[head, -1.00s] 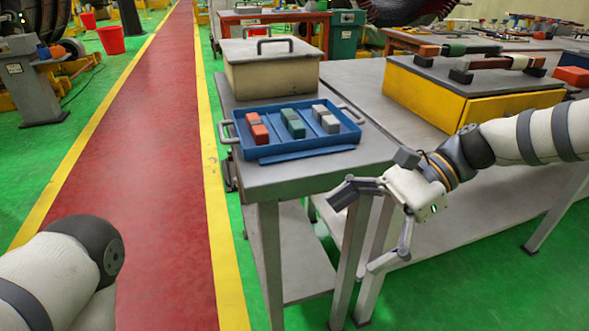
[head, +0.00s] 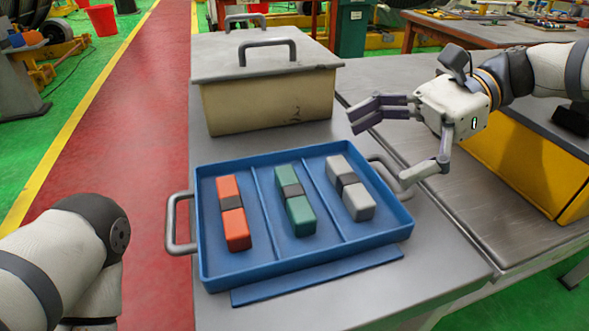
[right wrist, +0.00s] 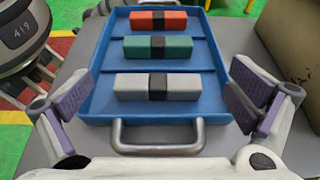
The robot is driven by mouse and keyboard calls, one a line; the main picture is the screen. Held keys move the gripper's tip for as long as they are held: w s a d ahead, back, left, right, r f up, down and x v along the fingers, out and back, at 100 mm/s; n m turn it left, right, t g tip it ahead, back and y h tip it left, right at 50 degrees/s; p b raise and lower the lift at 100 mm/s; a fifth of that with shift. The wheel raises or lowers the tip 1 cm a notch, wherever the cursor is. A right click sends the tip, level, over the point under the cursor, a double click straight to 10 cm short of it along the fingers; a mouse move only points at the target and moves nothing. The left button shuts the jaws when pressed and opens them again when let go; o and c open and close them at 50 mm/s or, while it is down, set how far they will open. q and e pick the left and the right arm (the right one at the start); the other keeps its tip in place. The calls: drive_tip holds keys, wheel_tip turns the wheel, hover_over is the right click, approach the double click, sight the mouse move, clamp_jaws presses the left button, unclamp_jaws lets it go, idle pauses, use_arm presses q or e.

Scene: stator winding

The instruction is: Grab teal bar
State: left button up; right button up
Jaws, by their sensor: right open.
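The teal bar (head: 294,203), with a dark band around its middle, lies in the middle compartment of the blue tray (head: 300,271). In the right wrist view the teal bar (right wrist: 158,47) lies between an orange bar and a grey bar. My right gripper (head: 380,145) is open and empty, to the right of the tray near its right handle. In the right wrist view its two fingers (right wrist: 158,98) stand wide apart, with the tray's near handle between them and the grey bar beyond. My left arm shows at the lower left; its gripper is not in view.
The orange bar (head: 233,214) is in the left compartment and the grey bar (head: 350,188) in the right one. A beige lidded box (head: 268,103) stands behind the tray. A yellow box (head: 530,165) stands at the right. Bare table top (head: 440,225) lies right of the tray.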

sight(296, 190)
drive_tip(key=x, duration=1.1)
drive_tip(key=shift+s+p, duration=0.2)
drive_tip(key=shift+p, duration=0.1)
drive_tip(key=c, duration=1)
